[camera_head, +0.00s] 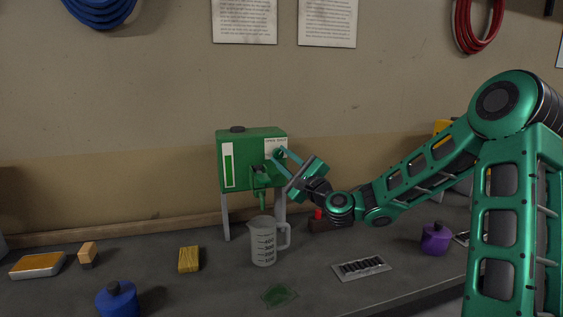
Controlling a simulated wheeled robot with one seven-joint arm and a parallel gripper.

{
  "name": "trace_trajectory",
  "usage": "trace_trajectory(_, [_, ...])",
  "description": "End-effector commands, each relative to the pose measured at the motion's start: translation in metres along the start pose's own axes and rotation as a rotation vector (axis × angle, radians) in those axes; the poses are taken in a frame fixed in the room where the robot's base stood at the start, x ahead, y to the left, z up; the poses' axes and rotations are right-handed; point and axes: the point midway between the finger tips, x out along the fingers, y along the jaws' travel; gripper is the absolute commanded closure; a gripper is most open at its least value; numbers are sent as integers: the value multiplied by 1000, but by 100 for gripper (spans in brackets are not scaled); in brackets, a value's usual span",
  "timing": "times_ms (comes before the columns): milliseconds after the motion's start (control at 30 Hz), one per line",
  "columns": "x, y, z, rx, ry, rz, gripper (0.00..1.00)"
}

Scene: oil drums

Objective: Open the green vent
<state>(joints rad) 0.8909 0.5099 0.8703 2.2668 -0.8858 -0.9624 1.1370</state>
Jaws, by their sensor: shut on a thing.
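The green tank (238,148) stands on grey legs at the back of the bench, with a white level strip on its front and a dark cap on top. A white label is at its upper right. The green vent (279,153) is a small knob just below that label. My gripper (283,157) reaches in from the right, with its fingertips at the vent, shut on it. The fingers partly cover the vent, so how far it is turned cannot be told. A green tap (260,179) is lower on the tank's front, above a clear measuring jug (263,241).
A blue container (118,300), a yellow block (189,260), a wooden block (87,254) and a tray (38,265) lie to the left. A floor-style grate (361,268) and a purple container (435,239) are to the right.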

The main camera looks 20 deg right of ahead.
Motion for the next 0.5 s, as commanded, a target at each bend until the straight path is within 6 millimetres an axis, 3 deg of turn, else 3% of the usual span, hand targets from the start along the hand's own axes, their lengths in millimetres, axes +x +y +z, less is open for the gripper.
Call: trace_trajectory(500, [-1,-2,1,-412,1,177,97])
